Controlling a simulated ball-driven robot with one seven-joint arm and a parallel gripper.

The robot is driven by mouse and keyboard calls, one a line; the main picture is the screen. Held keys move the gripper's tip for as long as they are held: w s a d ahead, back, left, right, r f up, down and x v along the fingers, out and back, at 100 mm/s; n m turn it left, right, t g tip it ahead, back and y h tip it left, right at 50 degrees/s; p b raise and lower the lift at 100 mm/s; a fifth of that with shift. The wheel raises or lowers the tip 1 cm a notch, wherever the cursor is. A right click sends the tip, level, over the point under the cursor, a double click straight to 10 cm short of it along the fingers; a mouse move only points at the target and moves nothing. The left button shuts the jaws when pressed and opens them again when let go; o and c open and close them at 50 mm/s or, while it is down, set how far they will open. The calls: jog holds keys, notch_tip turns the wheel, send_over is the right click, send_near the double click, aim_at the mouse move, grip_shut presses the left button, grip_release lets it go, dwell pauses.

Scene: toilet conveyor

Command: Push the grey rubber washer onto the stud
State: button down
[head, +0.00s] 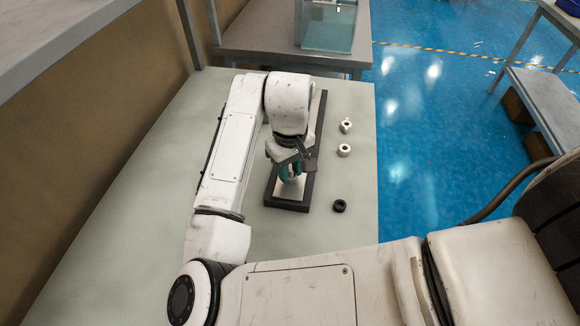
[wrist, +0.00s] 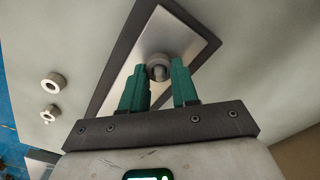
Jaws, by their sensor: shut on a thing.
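The grey rubber washer (wrist: 158,62) shows in the wrist view as a ring between the tips of my gripper's green fingers. My gripper (wrist: 158,66) is shut on it, one finger on each side. The washer is over the bare metal plate (wrist: 190,30) of a dark-edged board. Something lighter shows inside its hole; I cannot tell if this is the stud or the plate, nor how high the washer sits. In the head view my gripper (head: 292,170) is over the near part of the board (head: 308,190), and hides the washer and stud.
Two pale ring-shaped parts (head: 346,126) (head: 344,150) and a black ring (head: 339,205) lie on the table (head: 350,230) right of the board. The table's right edge is close beyond them, with blue floor past it. A glass box (head: 328,25) stands on another table behind.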

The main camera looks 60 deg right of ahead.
jog(key=shift+f, duration=0.55)
jog(key=c, duration=0.8)
grip_release()
jog(key=shift+r, duration=0.1)
notch_tip(320, 180, up, 9)
jog(key=shift+r, duration=0.9)
